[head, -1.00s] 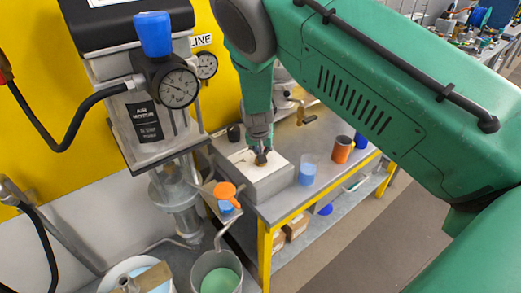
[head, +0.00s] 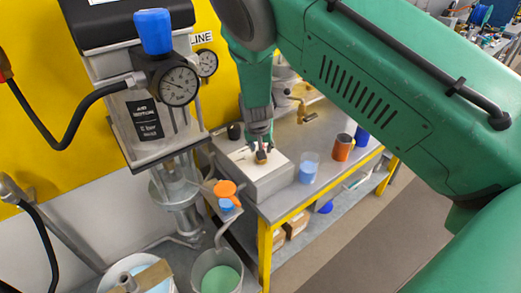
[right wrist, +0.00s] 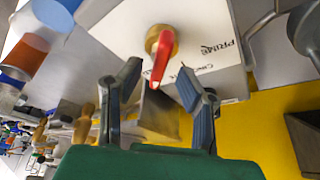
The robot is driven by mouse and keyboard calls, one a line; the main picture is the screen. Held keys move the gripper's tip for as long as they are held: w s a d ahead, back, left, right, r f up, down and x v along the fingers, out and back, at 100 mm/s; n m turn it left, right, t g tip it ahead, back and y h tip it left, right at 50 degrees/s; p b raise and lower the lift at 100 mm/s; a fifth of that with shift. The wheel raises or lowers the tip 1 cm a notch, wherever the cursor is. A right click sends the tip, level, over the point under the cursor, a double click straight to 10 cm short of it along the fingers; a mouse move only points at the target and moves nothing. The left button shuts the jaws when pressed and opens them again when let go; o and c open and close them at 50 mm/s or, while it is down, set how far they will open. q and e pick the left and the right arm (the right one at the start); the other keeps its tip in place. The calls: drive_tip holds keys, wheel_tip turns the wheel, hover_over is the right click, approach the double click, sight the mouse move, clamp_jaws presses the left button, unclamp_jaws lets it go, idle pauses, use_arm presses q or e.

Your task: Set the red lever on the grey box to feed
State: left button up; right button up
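The grey box (head: 268,187) with a pale top sits on the bench in the head view. Its labelled face (right wrist: 210,35) fills the top of the right wrist view, with "PRIME" readable to the right of the lever. The red lever (right wrist: 164,60) is on a brass hub and points down in that view, toward my gripper. My right gripper (right wrist: 158,78) is open, with one finger on each side of the lever and gaps visible. In the head view my right gripper (head: 258,142) is just above the box top. My left gripper is not in view.
A clear-and-blue cup (head: 308,168) and an orange can (head: 343,148) stand right of the box. The pump column with a gauge (head: 178,86) stands left. An orange-topped item (head: 225,188) is by the box's left side. A bucket (head: 216,270) is below.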

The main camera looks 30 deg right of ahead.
drive_tip(key=v, duration=1)
drive_tip(key=shift+s+a, duration=0.1)
drive_tip(key=shift+s, duration=0.05)
drive_tip(key=shift+f, duration=0.1)
